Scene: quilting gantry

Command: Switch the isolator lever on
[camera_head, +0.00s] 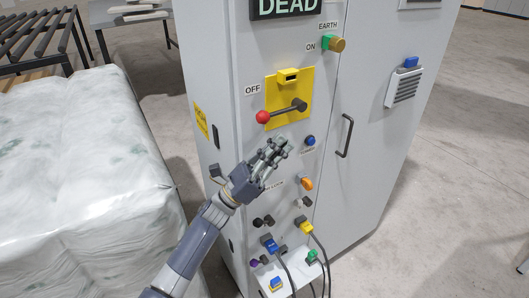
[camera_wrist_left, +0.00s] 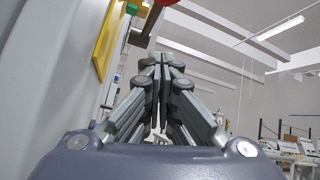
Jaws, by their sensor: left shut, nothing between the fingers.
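The isolator lever (camera_head: 285,110) is a dark handle with a red ball knob (camera_head: 262,117) on a yellow plate (camera_head: 302,85) on the grey cabinet. It points left, with the knob below the OFF label (camera_head: 252,90). My left gripper (camera_head: 280,146) is shut and empty, below the lever and apart from it, in front of the cabinet. In the left wrist view its fingertips (camera_wrist_left: 163,62) meet, and the red knob (camera_wrist_left: 166,2) shows at the top edge, with the yellow plate (camera_wrist_left: 105,40) at left. My right gripper is in neither view.
The cabinet (camera_head: 225,80) has a DEAD display (camera_head: 287,5), a green and yellow EARTH knob (camera_head: 334,43), and a door handle (camera_head: 346,136). Plugs with cables (camera_head: 270,245) hang low on its front. A wrapped pallet load (camera_head: 80,170) stands left. Bare floor lies right.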

